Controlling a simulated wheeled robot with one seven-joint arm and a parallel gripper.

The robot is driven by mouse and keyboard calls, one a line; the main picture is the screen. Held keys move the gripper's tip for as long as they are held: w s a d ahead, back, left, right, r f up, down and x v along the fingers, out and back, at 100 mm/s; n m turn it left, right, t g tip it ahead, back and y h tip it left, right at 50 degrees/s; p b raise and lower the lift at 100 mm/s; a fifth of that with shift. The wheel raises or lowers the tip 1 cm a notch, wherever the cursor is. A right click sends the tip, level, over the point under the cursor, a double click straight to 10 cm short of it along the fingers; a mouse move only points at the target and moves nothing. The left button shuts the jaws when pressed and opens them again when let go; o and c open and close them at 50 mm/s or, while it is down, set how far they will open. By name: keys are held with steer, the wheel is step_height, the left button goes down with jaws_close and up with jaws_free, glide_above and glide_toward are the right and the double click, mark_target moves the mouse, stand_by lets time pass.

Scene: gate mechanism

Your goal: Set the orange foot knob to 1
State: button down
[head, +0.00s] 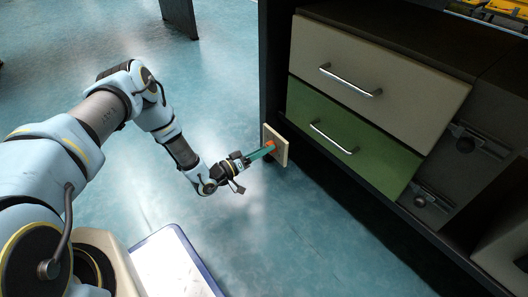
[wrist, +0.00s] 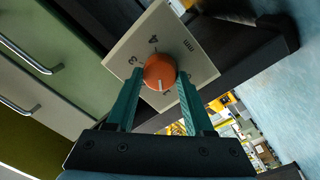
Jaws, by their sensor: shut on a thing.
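The orange foot knob (wrist: 160,71) sits on a pale square plate (wrist: 205,68) fixed low on the cabinet's end. It also shows in the head view (head: 270,145), small beside my fingertips. My gripper (wrist: 161,80) is shut on the knob, one teal finger on each side. In the wrist view a 4 stands above the knob, a 3 to its upper left and "mm" to its upper right. The knob's white pointer line points down in the wrist view, toward a small mark partly hidden at its lower edge. I cannot read that mark for certain.
A beige drawer (head: 375,75) and a green drawer (head: 350,140) with bar handles stand right of the plate. Latch-like fittings (head: 470,140) are farther right. The blue floor (head: 230,60) around my arm is mostly clear.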

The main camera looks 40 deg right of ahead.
steer(key=shift+n, duration=0.6)
steer(key=shift+c, duration=1.4)
jaws_free()
steer(key=a+p, duration=0.3)
steer(key=a, duration=0.7)
steer(key=shift+w+a+f, duration=0.35)
steer(key=shift+w+a, duration=0.05)
steer(key=shift+w, duration=0.05)
steer(key=shift+w, duration=0.1)
